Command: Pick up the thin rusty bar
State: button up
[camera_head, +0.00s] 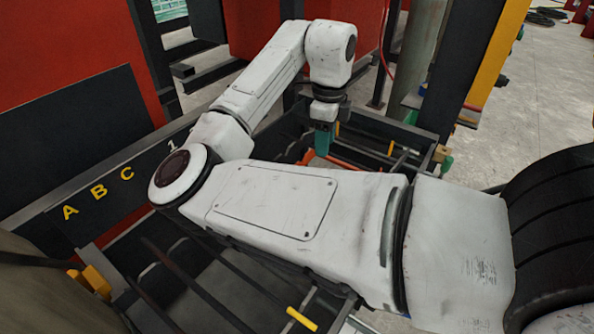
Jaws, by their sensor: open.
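My gripper (322,148) is a small teal-green end below my white wrist, pointing down over the far part of a dark steel frame. It is open, and I see nothing held in it; its fingertips are small and hard to make out. An orange-red piece (343,163) shows just beside and below it; I cannot tell what it is. Several long thin dark bars (196,286) lie in the near part of the frame, well apart from my gripper. I cannot tell which bar is the thin rusty one. My arm hides the frame's middle.
The frame's near-left rail carries yellow letters A B C (98,191). A yellow block (97,281) sits at lower left, and a yellow-tipped bar (301,318) at the bottom. Dark and yellow posts (497,55) stand behind at right. Bare concrete floor (545,85) shows far right.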

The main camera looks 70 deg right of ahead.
jog(key=f, duration=0.5)
jog(key=shift+w+f+p, duration=0.2)
jog(key=shift+w+p, duration=0.15)
jog(key=shift+s+d+f+p, duration=0.1)
jog(key=shift+f+p, duration=0.3)
jog(key=shift+f, duration=0.95)
jog(key=shift+s+d+f+p, duration=0.1)
jog(key=shift+f+p, duration=0.25)
jog(key=shift+f, duration=1)
jog(key=shift+c, duration=0.2)
grip_shut()
jog(key=shift+r, duration=0.1)
